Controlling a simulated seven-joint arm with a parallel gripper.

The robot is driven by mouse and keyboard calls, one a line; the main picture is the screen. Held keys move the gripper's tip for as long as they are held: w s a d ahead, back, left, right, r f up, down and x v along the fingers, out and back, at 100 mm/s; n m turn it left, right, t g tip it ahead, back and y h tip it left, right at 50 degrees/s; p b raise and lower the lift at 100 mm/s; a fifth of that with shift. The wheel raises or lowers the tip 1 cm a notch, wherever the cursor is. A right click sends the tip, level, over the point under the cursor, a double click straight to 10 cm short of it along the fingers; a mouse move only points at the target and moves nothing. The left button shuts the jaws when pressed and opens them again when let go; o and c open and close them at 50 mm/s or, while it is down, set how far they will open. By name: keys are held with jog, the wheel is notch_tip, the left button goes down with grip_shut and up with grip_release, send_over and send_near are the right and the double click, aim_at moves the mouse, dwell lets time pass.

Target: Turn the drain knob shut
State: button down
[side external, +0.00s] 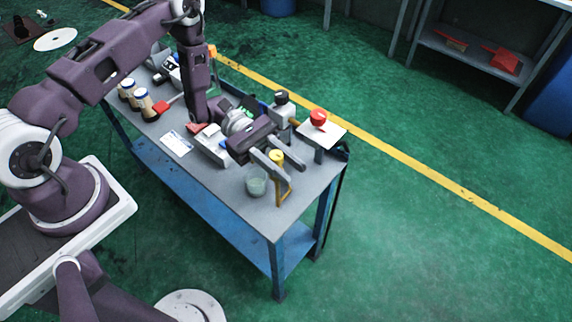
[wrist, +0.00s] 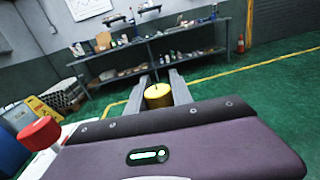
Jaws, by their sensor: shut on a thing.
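A yellow round knob (side external: 276,156) sits between the fingers of my gripper (side external: 290,171), near the front right end of the workbench. In the wrist view the yellow knob (wrist: 158,96) lies between the two grey fingers (wrist: 160,77), which are shut on it. A yellow post or bracket (side external: 285,190) stands just below the fingers. A clear greenish beaker (side external: 256,182) stands on the bench beside it, under the near finger. The knob's turn angle cannot be told.
A red knob (side external: 319,117) on a white plate (side external: 322,133) stands behind my gripper at the bench's right end. Bottles (side external: 144,103), a white card (side external: 176,143) and other items crowd the bench's left part. The front right corner of the bench (side external: 270,220) is clear.

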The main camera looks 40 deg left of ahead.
jog(key=shift+w+a+n+t+y, duration=0.1)
jog(key=shift+w+n+t+y, duration=0.5)
jog(key=shift+n+t, duration=1.35)
jog(key=shift+w+a+n+t+y, duration=0.15)
jog(key=shift+n+t+y, duration=0.95)
jog(key=shift+t, duration=1.55)
jog(key=shift+w+a+n+t+y, duration=0.1)
jog(key=shift+w+n+t+y, duration=0.4)
jog(key=shift+n+t, duration=1.55)
jog(key=shift+t+y, duration=0.3)
jog(key=shift+t, duration=0.25)
jog(key=c, duration=1.1)
grip_release()
